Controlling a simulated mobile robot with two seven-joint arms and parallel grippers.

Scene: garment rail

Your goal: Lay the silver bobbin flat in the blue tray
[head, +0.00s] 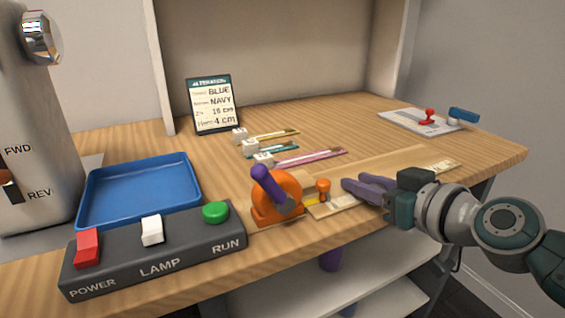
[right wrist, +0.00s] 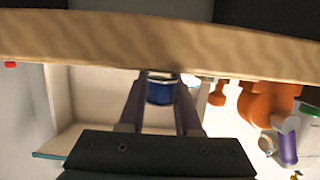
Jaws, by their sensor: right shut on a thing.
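My right gripper (head: 352,186) is at the front edge of the table, to the right of the orange device. In the right wrist view its two purple fingers (right wrist: 160,95) are closed on a small round thing, dark blue with a silver rim, which looks like the silver bobbin (right wrist: 160,90). In the head view I cannot make out the bobbin at the fingers. The blue tray (head: 140,190) is empty and lies on the left of the table, behind the control box. My left gripper is not in view.
The control box (head: 158,249) has red, white and green controls. An orange device (head: 278,197) with a purple lever stands between tray and gripper. A grey machine (head: 30,120) stands left. Shelves are below.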

